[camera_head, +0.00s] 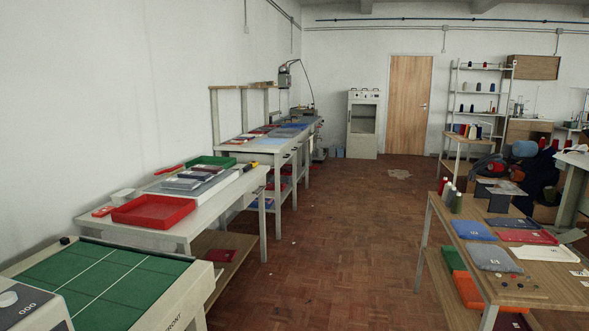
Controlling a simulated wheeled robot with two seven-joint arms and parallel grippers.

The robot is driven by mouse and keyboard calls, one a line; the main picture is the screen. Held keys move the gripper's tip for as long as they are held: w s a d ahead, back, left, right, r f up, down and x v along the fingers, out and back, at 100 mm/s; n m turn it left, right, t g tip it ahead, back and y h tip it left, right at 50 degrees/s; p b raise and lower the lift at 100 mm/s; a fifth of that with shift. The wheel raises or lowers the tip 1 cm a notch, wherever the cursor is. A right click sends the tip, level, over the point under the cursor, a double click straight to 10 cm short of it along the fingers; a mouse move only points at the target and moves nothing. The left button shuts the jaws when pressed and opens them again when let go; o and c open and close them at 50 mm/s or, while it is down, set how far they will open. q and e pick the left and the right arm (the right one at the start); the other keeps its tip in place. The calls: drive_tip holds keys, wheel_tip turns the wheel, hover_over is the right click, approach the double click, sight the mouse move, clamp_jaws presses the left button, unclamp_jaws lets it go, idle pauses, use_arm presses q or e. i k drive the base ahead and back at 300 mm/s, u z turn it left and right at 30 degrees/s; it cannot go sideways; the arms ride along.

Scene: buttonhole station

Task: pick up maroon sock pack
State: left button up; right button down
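A small flat maroon pack (220,255) lies on the wooden lower shelf of the left white table; it may be the maroon sock pack, but it is too small to be sure. Another dark maroon flat item (511,322) shows partly on the lower shelf of the right wooden table. A stack of flat packs in grey and dark colours (195,175) lies on the left white table; a maroon one among them cannot be made out clearly. Neither of my grippers is in view.
The left table holds a red tray (153,210) and a green tray (210,161). A green-topped machine (100,284) stands at the front left. The right wooden table (538,285) bears blue, red and white flat packs. The brown floor (330,220) between is clear.

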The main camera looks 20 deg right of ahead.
sight(215, 171)
drive_tip(key=z, duration=0.85)
drive_tip(key=i, duration=5.75)
drive_tip(key=u, duration=4.05)
